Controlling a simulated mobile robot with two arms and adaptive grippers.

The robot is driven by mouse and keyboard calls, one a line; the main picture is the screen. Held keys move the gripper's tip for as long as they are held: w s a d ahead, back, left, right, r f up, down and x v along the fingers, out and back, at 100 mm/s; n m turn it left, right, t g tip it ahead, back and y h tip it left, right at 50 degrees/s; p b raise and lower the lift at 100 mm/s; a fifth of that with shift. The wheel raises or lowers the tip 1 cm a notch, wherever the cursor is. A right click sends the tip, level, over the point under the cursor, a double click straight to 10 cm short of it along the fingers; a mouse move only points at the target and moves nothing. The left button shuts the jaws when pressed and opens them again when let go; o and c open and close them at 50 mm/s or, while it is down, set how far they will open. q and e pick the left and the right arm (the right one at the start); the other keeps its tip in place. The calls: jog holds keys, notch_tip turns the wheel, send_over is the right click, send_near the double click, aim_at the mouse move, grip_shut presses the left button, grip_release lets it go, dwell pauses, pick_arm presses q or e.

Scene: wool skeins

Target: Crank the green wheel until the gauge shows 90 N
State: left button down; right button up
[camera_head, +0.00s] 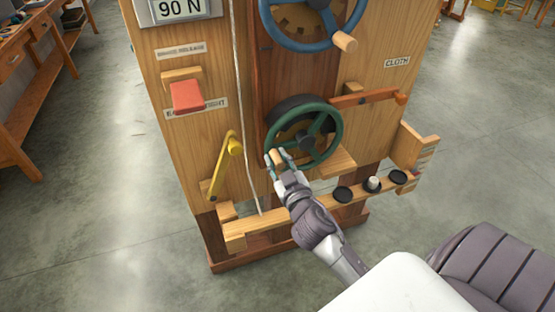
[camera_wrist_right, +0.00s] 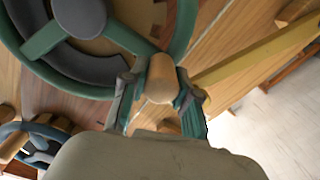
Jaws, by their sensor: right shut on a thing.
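The green wheel (camera_head: 304,138) is mounted on the front of a wooden machine in the head view. Its wooden crank knob is at the wheel's lower left. My right gripper (camera_head: 279,157) is shut on this knob. In the right wrist view the wooden knob (camera_wrist_right: 160,80) sits between the two fingers of my right gripper (camera_wrist_right: 160,92), with the green wheel (camera_wrist_right: 125,38) behind it. The gauge (camera_head: 180,9) at the top left of the machine reads 90 N; its top is cut off. My left gripper is not in view.
A blue wheel (camera_head: 318,18) with a wooden knob is above the green one. A yellow lever (camera_head: 226,163), a red block (camera_head: 187,96) and an orange lever (camera_head: 370,97) are close around. A low wooden rail (camera_head: 272,217) with black discs runs below. A white cord hangs at left.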

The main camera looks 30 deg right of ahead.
grip_shut()
jog(key=shift+r+m+p, duration=0.6)
jog(key=shift+r+m, duration=0.1)
jog(key=o, duration=0.9)
grip_release()
jog(key=v, duration=1.2)
